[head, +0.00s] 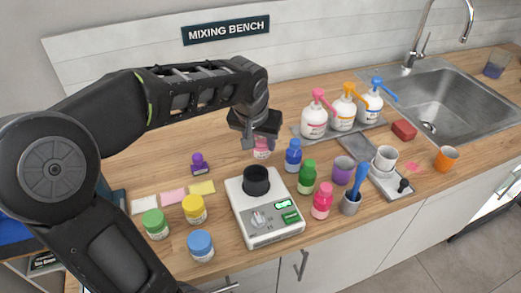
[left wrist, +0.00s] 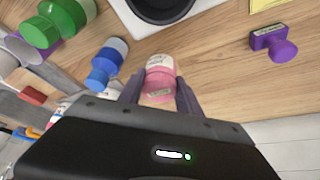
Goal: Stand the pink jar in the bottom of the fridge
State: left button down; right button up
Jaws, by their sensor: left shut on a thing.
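The pink jar (head: 261,148) is between the fingers of my left gripper (head: 259,138), low over the wooden counter behind the white scale. In the left wrist view the pink jar (left wrist: 160,76), with a pale label, sits between the two fingers of the left gripper (left wrist: 160,92). The gripper is shut on it. I cannot tell whether the jar touches the counter. The fridge is not recognisable in either view. My right gripper is not in view.
A white scale with a black pot (head: 257,182) stands in front of the jar. A blue bottle (head: 293,155), a green bottle (head: 307,177) and a pink bottle (head: 321,200) stand to the right. A purple stamp (head: 198,163) is to the left. Pump bottles (head: 343,112) stand farther back.

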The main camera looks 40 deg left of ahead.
aim_at(260, 150)
pick_arm(q)
jog(key=shift+f, duration=1.7)
jog(key=shift+f, duration=0.1)
jog(key=shift+f, duration=0.15)
jog(key=c, duration=0.8)
grip_release()
jog(key=shift+c, duration=0.2)
jog(key=shift+r, duration=0.4)
jog(key=v, duration=1.1)
jog(key=shift+s+r, duration=0.2)
jog(key=shift+r, duration=0.15)
